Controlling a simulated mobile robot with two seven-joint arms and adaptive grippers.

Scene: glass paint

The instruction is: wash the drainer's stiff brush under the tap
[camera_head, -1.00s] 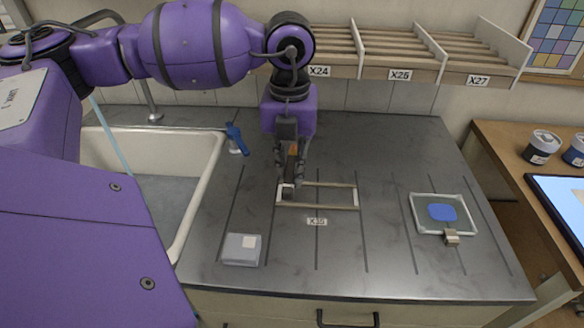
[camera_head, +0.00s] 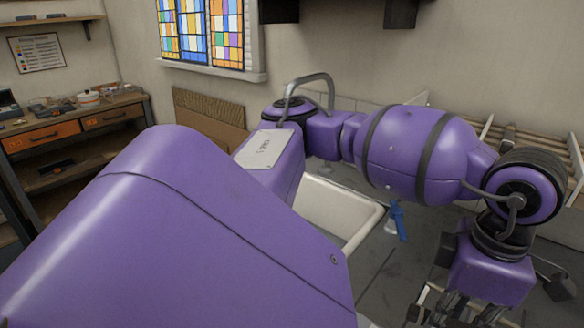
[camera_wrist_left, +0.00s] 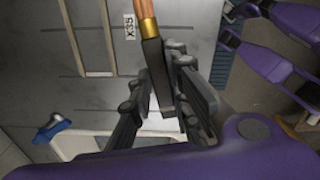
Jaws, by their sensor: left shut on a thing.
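My left gripper (camera_wrist_left: 158,68) is shut on the brush (camera_wrist_left: 146,14). The brush has a copper-coloured and orange shaft and a dark block-like part between the fingers. Its bristles cannot be made out. In the head view the left gripper (camera_head: 460,308) is at the bottom right, partly cut off, and the brush is hidden. The grey curved tap (camera_head: 318,78) stands at the back of the white sink (camera_head: 365,218), left of the gripper and largely behind my arm. My right gripper is not seen.
A blue lever-like thing (camera_head: 398,221) on a white base stands beside the sink's right rim. A wooden workbench (camera_head: 75,125) stands at the far left. My arm hides much of the sink.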

